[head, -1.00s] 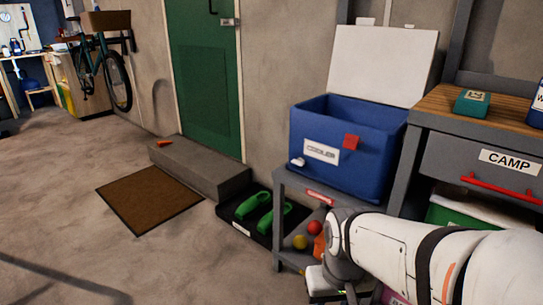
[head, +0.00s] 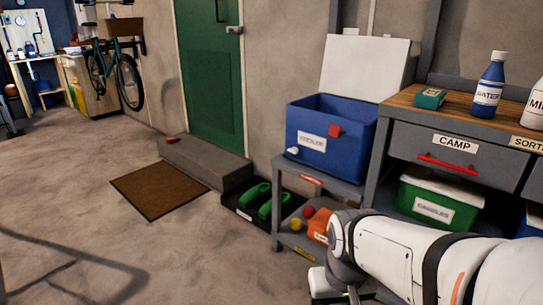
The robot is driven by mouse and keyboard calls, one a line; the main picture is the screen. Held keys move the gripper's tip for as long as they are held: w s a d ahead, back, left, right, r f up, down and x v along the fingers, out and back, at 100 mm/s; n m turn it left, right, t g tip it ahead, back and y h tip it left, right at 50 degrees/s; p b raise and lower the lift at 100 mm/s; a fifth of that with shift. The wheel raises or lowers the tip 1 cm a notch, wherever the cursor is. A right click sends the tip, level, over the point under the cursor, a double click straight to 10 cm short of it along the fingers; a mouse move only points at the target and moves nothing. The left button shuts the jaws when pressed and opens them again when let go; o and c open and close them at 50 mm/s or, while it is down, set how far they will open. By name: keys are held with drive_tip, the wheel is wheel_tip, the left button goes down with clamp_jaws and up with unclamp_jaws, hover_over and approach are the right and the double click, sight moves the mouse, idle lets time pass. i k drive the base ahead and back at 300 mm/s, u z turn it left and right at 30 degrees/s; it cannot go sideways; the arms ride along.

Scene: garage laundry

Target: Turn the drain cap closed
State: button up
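The blue cooler (head: 357,149) stands on the top of a grey shelf unit against the wall, its white lid (head: 364,68) raised. A small white piece, which looks like the drain cap (head: 293,151), sits low at the left of its front. It is too small to tell how it is turned. A red latch-like piece (head: 334,131) is on the front, right of a white label. My gripper (head: 323,283) shows only in part at the lower end of my white arm, below and in front of the cooler, apart from it. Its fingers cannot be made out.
The shelf unit (head: 290,173) holds balls and an orange box (head: 320,224) lower down. A workbench (head: 400,95) with bottles and a CAMP drawer stands at right. A tray with green shoes (head: 265,203), a step (head: 205,163) and a doormat (head: 158,190) lie left. Open floor is at left.

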sight(294, 150)
drive_tip(key=u, duration=0.35)
drive_tip(key=i, duration=1.55)
drive_tip(key=z, duration=0.1)
